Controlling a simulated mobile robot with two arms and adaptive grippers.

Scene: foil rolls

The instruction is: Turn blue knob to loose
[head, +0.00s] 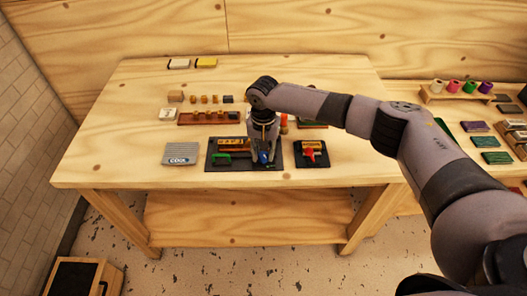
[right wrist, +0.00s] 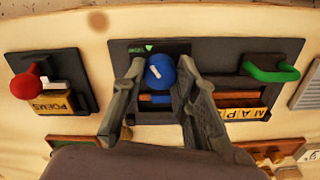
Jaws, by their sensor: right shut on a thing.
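The blue knob (head: 263,157) sits on a dark panel (head: 240,167) on the table. In the right wrist view the blue knob (right wrist: 160,73) carries a short white mark tilted slightly to the left. A small green triangle and lettering too small to read stand just above it on the panel (right wrist: 220,56). My right gripper (head: 264,155) points down at the knob; in the right wrist view its fingers (right wrist: 161,66) stand on either side of it, shut on it. My left gripper is in neither view.
On the same panel are a green handle (right wrist: 270,71) and yellow letter tiles (right wrist: 246,114). A smaller panel with a red knob (right wrist: 28,86) lies beside it. A grey "COOL" block (head: 181,153) and a brown tray (head: 208,118) are nearby. The table's front left is clear.

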